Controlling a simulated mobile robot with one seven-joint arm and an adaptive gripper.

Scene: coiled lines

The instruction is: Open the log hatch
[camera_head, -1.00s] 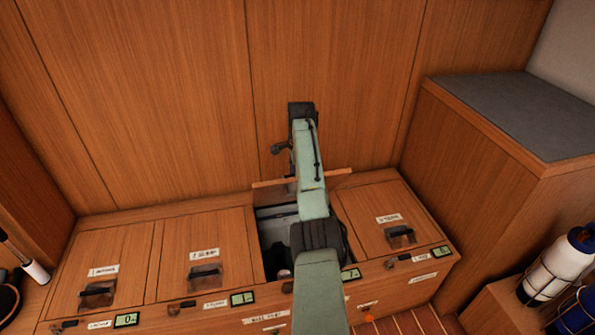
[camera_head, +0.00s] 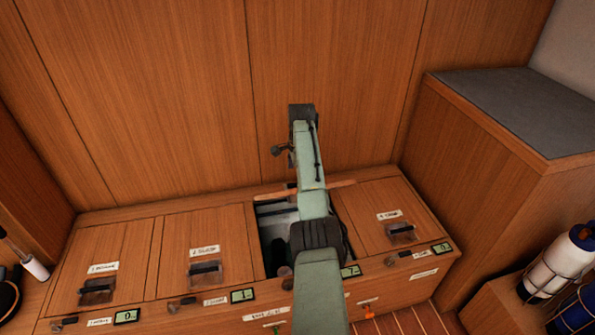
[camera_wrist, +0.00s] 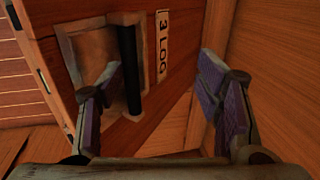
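The log hatch lid (camera_wrist: 185,60) fills the upper middle of the wrist view, with a "3 LOG" label (camera_wrist: 162,45) and a dark bar handle (camera_wrist: 130,72) in a recess. In the head view the lid shows as a thin raised edge (camera_head: 275,193) behind the open compartment (camera_head: 272,228), partly hidden by my arm. My gripper (camera_wrist: 162,95) is open, with nothing between its fingers. Its left finger overlaps the handle recess in the picture; I cannot tell whether it touches. Its right finger is apart from the handle. The head view does not show the fingertips.
Shut hatches stand to the left (camera_head: 205,270) and right (camera_head: 390,225) of the opening, with dark handles and small displays. The wood wall (camera_head: 200,90) rises close behind. A grey-topped cabinet (camera_head: 510,110) and bottles (camera_head: 560,265) are at the right.

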